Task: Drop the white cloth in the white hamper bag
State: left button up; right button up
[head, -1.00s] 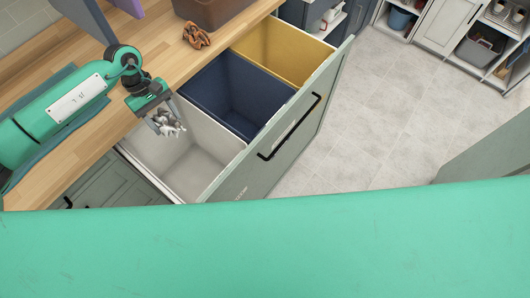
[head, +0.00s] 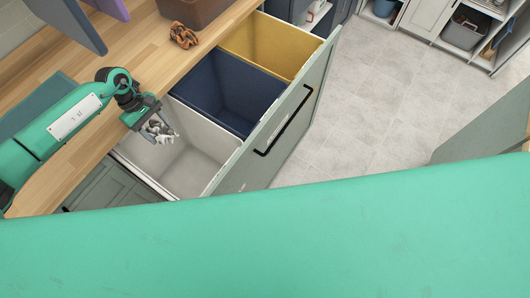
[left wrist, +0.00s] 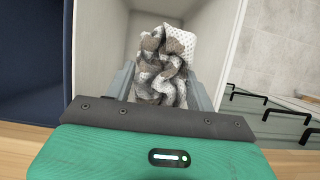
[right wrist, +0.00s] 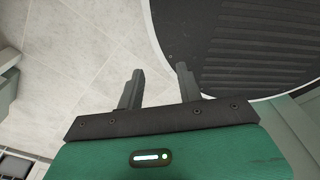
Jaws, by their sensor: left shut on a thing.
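My left gripper (head: 158,129) is shut on a crumpled white cloth with grey-brown patches (left wrist: 160,62). The cloth also shows as a small bunch in the head view (head: 162,134). The gripper holds it over the open top of the white hamper bag (head: 190,165), near its counter side. In the left wrist view the bag's pale walls (left wrist: 103,45) stand on both sides of the cloth. The bag's floor is partly hidden by the cloth. My right gripper (right wrist: 158,85) is open and empty, above the floor.
The pulled-out drawer (head: 275,135) also holds a navy bag (head: 235,90) and a yellow bag (head: 265,42). The wooden counter (head: 150,50) carries an orange-brown item (head: 183,36) and a brown bin (head: 190,8). Open tiled floor lies right of the drawer.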

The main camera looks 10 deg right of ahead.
pick_arm(q)
jog(key=o, duration=0.9)
jog(key=shift+o, duration=0.8)
pick_arm(e)
jog(key=shift+d, duration=0.75)
pick_arm(q)
jog(key=b+v, duration=0.5)
jog(key=v, duration=0.9)
pick_arm(e)
jog(key=shift+a+f, duration=0.15)
jog(key=shift+f, duration=1.1)
jog(key=shift+a+f, duration=0.15)
jog(key=shift+f, duration=1.05)
pick_arm(q)
jog(key=shift+f, duration=0.1)
pick_arm(e)
jog(key=shift+d, duration=0.25)
pick_arm(q)
jog(key=shift+s, duration=0.1)
